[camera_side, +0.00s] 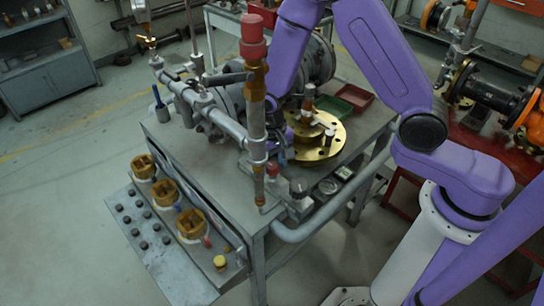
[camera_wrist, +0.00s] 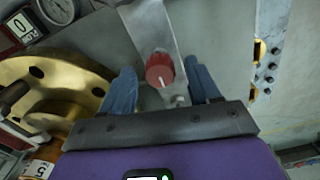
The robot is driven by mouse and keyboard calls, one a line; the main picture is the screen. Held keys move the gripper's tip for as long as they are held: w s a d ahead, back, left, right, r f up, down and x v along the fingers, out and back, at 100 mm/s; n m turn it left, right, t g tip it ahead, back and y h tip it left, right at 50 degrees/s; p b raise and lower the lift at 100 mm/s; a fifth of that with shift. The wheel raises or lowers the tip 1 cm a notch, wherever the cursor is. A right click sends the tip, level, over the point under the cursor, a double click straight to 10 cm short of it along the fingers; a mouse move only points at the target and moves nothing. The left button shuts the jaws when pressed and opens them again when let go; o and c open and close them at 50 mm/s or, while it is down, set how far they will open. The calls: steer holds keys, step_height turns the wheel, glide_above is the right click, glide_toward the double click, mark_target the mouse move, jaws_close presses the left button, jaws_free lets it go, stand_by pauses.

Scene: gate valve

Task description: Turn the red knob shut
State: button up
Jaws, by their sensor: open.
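The red knob (camera_wrist: 160,68) is round with a white pointer line that runs toward the picture's bottom. It sits on a grey metal bracket in the wrist view. My gripper (camera_wrist: 161,72) is open, with one blue finger on each side of the knob and visible gaps on both sides. I cannot tell how deep the fingertips reach beside it. In the side view a small red piece (camera_side: 272,169), which looks like the knob, shows near the bench's front edge. My gripper is mostly hidden there behind the upright pipe.
A brass flange (camera_side: 318,140) stands on the grey bench beside the gripper. An upright pipe with a red cap (camera_side: 253,28) rises close by. Gauges (camera_side: 328,186) line the bench's front right. Green and red trays (camera_side: 355,97) lie behind.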

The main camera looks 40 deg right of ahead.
mark_target(272, 166)
step_height(272, 166, up, 18)
steer(key=shift+f, duration=0.25)
stand_by(0.4)
